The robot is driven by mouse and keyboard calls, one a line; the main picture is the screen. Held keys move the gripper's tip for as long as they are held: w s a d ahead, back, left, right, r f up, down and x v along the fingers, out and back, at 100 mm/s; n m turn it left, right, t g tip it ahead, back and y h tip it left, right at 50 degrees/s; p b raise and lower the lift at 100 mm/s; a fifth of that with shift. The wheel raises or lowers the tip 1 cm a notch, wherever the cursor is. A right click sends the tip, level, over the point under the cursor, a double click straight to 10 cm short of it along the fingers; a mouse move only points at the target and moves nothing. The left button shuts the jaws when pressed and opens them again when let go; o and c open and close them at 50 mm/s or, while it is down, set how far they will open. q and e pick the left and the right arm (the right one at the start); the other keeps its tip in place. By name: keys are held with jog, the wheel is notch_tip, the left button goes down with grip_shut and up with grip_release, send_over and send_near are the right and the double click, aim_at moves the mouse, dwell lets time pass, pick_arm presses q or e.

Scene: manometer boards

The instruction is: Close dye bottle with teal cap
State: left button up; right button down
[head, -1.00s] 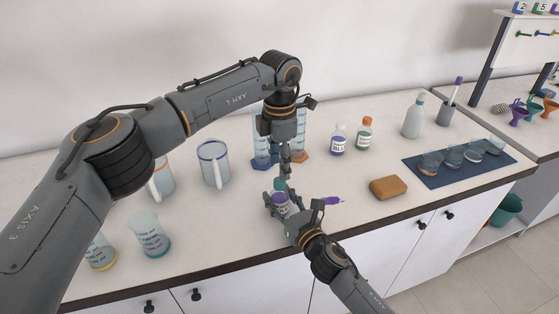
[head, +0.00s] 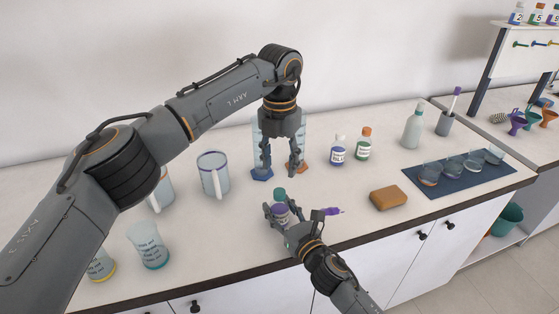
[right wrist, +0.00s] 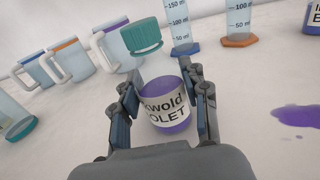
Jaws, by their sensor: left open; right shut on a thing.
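The violet dye bottle (head: 281,211) stands on the counter near its front edge, its label partly hidden by my fingers. It also shows in the right wrist view (right wrist: 166,108), with violet dye below a clear upper part. The teal cap (head: 279,194) is at the top of the bottle, and it shows in the right wrist view (right wrist: 141,37). I cannot tell whether it is fully tight. My right gripper (right wrist: 163,103) is shut on the bottle's body from the front. My left gripper (head: 280,168) is open and empty above the cap, pointing down.
A violet spill (head: 332,211) lies right of the bottle. A brown sponge (head: 388,198) is farther right. Two measuring cylinders (head: 262,172) stand behind my left gripper. Two other dye bottles (head: 338,151) (head: 364,145), jugs (head: 214,174) and a blue mat (head: 425,183) with glass bowls stand around.

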aim_at(280, 192)
pick_arm(q)
jog(key=shift+f, duration=4)
jog(key=shift+c, duration=0.2)
grip_shut()
jog(key=shift+o, duration=0.8)
grip_release()
jog(key=shift+r, duration=0.1)
notch_tip(280, 192, up, 12)
